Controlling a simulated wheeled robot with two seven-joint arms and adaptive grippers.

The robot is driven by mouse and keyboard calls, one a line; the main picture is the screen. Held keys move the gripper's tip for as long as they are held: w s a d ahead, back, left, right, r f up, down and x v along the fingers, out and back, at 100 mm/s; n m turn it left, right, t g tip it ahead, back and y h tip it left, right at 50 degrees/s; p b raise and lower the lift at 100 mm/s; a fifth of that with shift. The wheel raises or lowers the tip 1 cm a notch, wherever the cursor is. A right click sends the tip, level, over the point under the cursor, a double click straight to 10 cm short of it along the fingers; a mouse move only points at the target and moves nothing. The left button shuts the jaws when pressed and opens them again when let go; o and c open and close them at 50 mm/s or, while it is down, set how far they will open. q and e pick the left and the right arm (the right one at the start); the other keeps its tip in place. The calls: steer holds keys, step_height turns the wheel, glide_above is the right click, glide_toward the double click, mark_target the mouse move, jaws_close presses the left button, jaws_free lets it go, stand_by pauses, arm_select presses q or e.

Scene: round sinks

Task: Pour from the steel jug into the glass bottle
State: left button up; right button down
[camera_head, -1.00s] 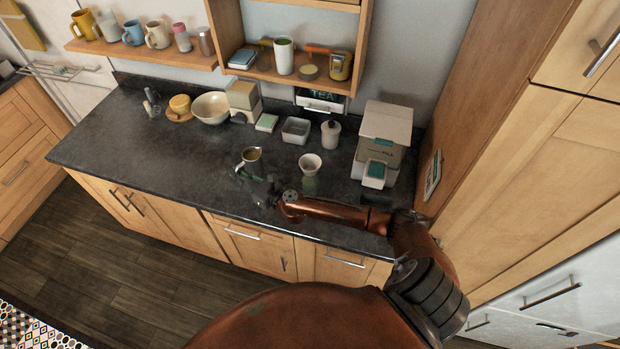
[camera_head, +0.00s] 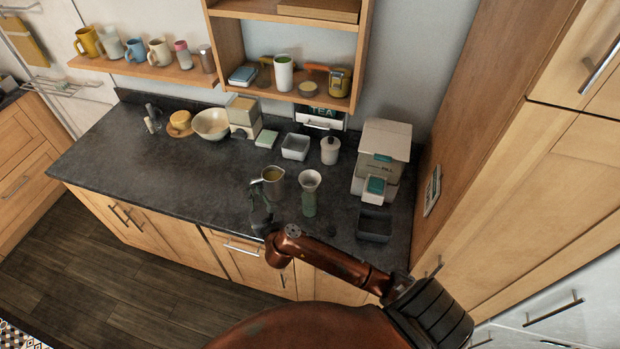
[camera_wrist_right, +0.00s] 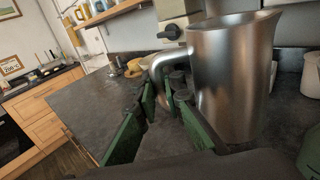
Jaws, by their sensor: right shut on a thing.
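The steel jug (camera_head: 274,181) is upright over the middle of the counter, with yellowish contents showing at its mouth. It fills the centre right of the right wrist view (camera_wrist_right: 232,80). My right gripper (camera_head: 264,192) is shut on the jug's handle; its green-padded fingers (camera_wrist_right: 168,95) reach the handle in the wrist view. I cannot tell whether the jug's base touches the counter. The green glass bottle (camera_head: 309,207) stands just right of the jug, with a pale funnel-shaped piece (camera_head: 311,179) on its top. The bottle's edge shows at the wrist view's lower right (camera_wrist_right: 311,155). My left gripper is not in view.
A white dispenser (camera_head: 383,155) and a dark tray (camera_head: 374,226) are to the right. A grey square dish (camera_head: 295,147), a white lidded jar (camera_head: 330,150) and a cream bowl (camera_head: 211,124) stand behind. The counter's left part is clear.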

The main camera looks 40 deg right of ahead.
mark_target(263, 181)
steer(key=shift+r, duration=0.15)
steer(key=shift+s+d+r+m, duration=0.2)
steer(key=shift+d+r+m, duration=0.35)
steer(key=shift+r+m, duration=0.45)
steer(key=shift+s+d+r+m+t+h, duration=0.2)
steer(key=shift+d+r+m, duration=0.35)
steer(key=shift+m, duration=0.4)
steer(key=shift+s+d+r+m+t+h, duration=0.1)
steer(key=shift+s+d+r+m+t, duration=0.2)
steer(key=shift+d+r+m, duration=0.45)
steer(key=shift+s+d+r+m, duration=0.25)
steer(key=shift+d+r+m, duration=0.4)
steer(key=shift+r+m, duration=0.4)
steer(key=shift+f+m, duration=0.1)
steer(key=shift+m, duration=0.15)
steer(key=shift+s+d+r+m+h, duration=0.25)
steer(key=shift+d+m+h, duration=0.15)
steer(key=shift+m, duration=0.5)
steer(key=shift+d+r+m+t, duration=0.1)
steer(key=shift+r+m+t, duration=0.2)
steer(key=shift+s+d+r+m+h, duration=0.1)
steer(key=shift+d+r+m+h, duration=0.1)
steer(key=shift+r+m, duration=0.25)
steer(key=shift+s+d+r+m+h, duration=0.15)
steer(key=shift+r+m+h, duration=0.1)
steer(key=shift+m, duration=0.4)
steer(key=shift+w, duration=0.15)
